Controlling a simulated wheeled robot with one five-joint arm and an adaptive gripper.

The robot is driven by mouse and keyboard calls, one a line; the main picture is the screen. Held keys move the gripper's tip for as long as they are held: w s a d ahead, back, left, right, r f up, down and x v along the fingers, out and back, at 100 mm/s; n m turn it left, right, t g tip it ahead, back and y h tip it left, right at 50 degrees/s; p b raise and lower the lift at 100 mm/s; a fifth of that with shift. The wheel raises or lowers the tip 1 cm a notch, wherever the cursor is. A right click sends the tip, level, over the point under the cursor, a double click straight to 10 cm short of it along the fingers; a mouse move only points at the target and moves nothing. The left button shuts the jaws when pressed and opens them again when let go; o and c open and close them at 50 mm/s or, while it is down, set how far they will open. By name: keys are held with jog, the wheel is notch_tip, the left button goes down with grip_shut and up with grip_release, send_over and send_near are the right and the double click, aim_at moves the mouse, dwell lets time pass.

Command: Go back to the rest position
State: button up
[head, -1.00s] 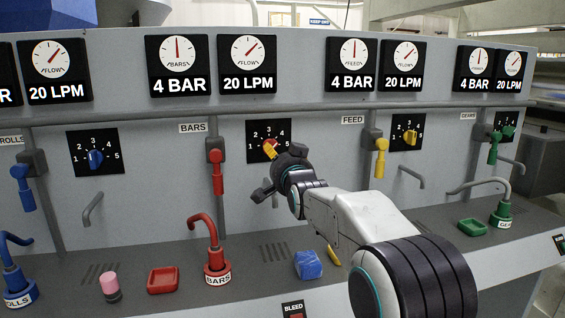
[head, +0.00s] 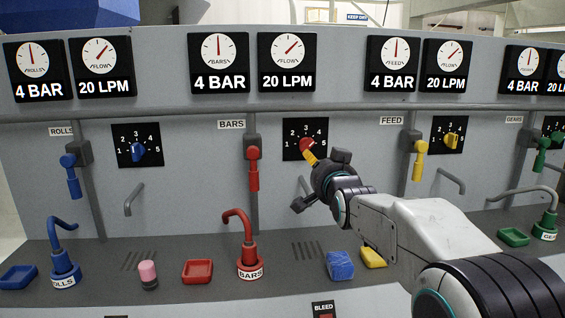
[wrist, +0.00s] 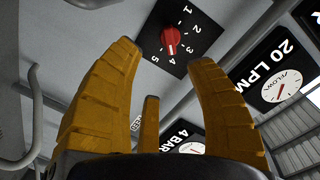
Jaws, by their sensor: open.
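My gripper (head: 312,158) is in front of the BARS section of the grey panel, with its yellow fingers near the red dial knob (head: 307,146). In the wrist view, the yellow fingers (wrist: 165,75) are spread apart with nothing between them. The red knob (wrist: 171,40) shows beyond the fingertips on its black 1-to-5 plate, apart from the fingers. The head view hides part of the knob's lower side behind the fingertips.
A red valve lever (head: 253,165) hangs left of my gripper and a yellow lever (head: 419,160) to its right. On the ledge are a red spout (head: 247,240), red dish (head: 197,271), pink-topped peg (head: 148,274), blue block (head: 340,265) and yellow dish (head: 373,257).

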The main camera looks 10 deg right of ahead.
jog(key=s+f+n+g+p, duration=0.2)
jog(key=s+n+g+p, duration=0.1)
jog(key=s, duration=1)
jog(key=s+f+n+g+p, duration=0.2)
jog(key=s+g+p, duration=0.4)
jog(key=s, duration=0.8)
jog(key=s+f+n+g+p, duration=0.3)
jog(key=s+p, duration=0.3)
jog(key=s, duration=0.8)
jog(key=shift+a+f+n+g+p, duration=0.2)
jog(key=shift+f+n+g+p, duration=0.15)
jog(key=shift+g, duration=0.55)
jog(key=shift+r, duration=0.1)
